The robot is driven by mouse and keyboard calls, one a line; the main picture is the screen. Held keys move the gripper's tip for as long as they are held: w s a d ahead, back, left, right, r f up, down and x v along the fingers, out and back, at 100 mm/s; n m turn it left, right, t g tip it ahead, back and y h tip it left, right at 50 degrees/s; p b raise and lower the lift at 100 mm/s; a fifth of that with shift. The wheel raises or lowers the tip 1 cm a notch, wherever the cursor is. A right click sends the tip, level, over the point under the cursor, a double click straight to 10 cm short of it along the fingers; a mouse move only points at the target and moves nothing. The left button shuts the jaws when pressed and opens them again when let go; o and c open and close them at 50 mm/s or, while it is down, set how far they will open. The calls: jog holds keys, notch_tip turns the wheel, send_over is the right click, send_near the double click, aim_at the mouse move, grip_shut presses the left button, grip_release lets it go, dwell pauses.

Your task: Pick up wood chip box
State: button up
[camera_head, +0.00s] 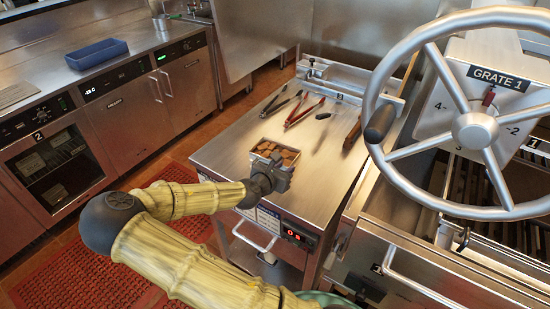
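The wood chip box (262,141) is a small open metal box filled with brown wood chips. It is at the left front part of the steel worktop (318,178). My gripper (279,163) is at the near side of the box, with its tip overlapping the box's near edge in the picture. The gripper's fingers are small and partly hidden by its own body, so I cannot tell whether they are open or shut on the box. The near wall of the box is mostly hidden behind the gripper.
Black-handled tongs (275,103) and red-handled tongs (304,112) lie behind the box. A large handwheel (475,130) and the grill (460,250) stand at right. A blue tray (96,54) sits on the left counter. The worktop right of the box is clear.

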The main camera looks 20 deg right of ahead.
aim_at(295, 160)
jog(key=shift+x, duration=1.9)
jog(key=shift+a, duration=0.15)
jog(key=shift+w+d+f, duration=0.25)
jog(key=shift+w+d, duration=0.1)
jog(key=shift+d, duration=0.25)
jog(key=p+x, duration=0.1)
jog(key=x, duration=0.3)
jog(key=shift+w+d+f, duration=0.15)
jog(key=shift+w+d, duration=0.05)
grip_shut()
